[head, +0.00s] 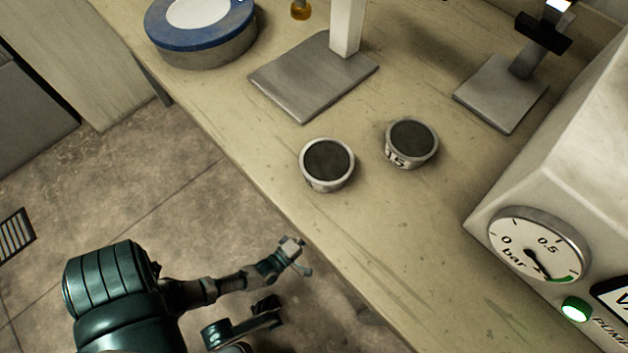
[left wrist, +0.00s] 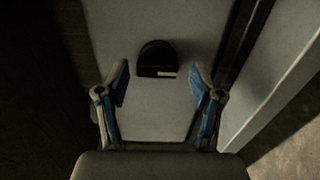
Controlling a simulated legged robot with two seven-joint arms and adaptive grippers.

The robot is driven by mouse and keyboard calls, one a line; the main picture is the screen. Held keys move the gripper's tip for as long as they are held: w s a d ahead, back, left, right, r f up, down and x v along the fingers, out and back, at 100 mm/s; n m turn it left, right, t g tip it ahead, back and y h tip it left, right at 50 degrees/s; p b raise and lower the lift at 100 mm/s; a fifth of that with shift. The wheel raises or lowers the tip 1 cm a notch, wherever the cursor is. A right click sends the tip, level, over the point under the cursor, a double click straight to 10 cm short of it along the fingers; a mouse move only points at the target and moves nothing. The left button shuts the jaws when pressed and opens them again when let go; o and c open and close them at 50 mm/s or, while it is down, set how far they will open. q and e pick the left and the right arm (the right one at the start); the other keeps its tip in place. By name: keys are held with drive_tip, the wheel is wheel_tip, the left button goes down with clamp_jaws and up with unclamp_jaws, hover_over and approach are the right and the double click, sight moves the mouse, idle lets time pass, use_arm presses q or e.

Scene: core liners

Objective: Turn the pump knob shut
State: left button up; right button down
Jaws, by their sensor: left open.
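In the head view the pump housing (head: 566,150) stands at the right, with a round gauge (head: 538,246) marked bar and a lit green lamp (head: 576,309) beside cut-off lettering. The gauge needle points down and right, near the green band. No knob shows there. In the left wrist view a black rounded knob-like piece (left wrist: 157,58) with a pale mark sits on a grey panel; I cannot tell for sure that it is the pump knob. My left gripper (left wrist: 161,84) is open and empty, its fingertips on either side below that piece. It also shows in the head view (head: 297,257), off the bench edge.
Two dark-filled cups (head: 327,186) (head: 411,158) stand on the bench (head: 390,250). Behind them are a grey stand base (head: 310,80), a blue-rimmed round container (head: 205,45) and a second stand (head: 500,92). Open floor (head: 150,180) lies left of the bench.

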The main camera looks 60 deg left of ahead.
use_arm(q)
drive_tip(key=v, duration=0.7)
drive_tip(key=shift+s, duration=0.2)
drive_tip(key=shift+f, duration=0.1)
